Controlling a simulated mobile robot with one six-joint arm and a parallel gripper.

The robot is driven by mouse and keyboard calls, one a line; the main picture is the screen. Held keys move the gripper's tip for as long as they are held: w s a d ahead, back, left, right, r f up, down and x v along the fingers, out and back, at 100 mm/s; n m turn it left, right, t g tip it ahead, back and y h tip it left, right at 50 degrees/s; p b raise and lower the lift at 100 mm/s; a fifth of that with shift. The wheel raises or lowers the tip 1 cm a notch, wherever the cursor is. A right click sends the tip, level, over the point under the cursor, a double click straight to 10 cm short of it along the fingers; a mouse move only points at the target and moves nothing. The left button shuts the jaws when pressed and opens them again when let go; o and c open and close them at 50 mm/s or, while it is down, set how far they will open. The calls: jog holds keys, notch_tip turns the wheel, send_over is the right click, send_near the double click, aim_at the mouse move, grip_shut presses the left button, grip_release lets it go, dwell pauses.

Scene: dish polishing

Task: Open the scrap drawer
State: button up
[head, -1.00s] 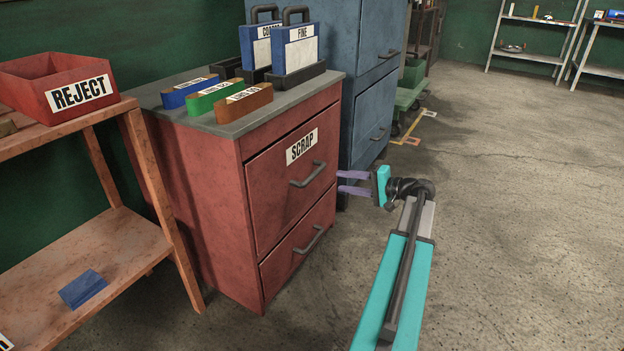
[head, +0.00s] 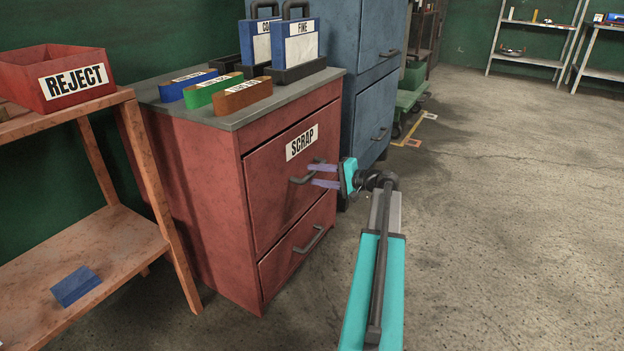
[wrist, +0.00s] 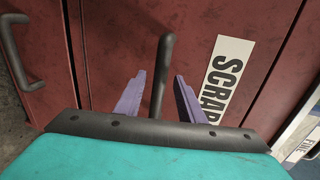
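The scrap drawer (head: 284,188) is the upper drawer of a red cabinet and is closed. It bears a white SCRAP label (head: 301,143), which also shows in the wrist view (wrist: 225,78). Its dark bar handle (head: 296,181) is in front of my gripper (head: 312,175). In the wrist view the handle (wrist: 162,72) stands between the two purple fingers of my gripper (wrist: 160,85). The fingers are apart, one on each side of the handle, with a gap on both sides. Part of the handle is hidden behind the fingers in the head view.
A lower drawer with its own handle (head: 308,241) is below. A wooden shelf (head: 95,240) with a red REJECT bin (head: 60,97) is at left. The floor at right is clear.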

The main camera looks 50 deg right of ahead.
jog(key=shift+b+x, duration=0.3)
jog(key=shift+x, duration=0.85)
grip_shut()
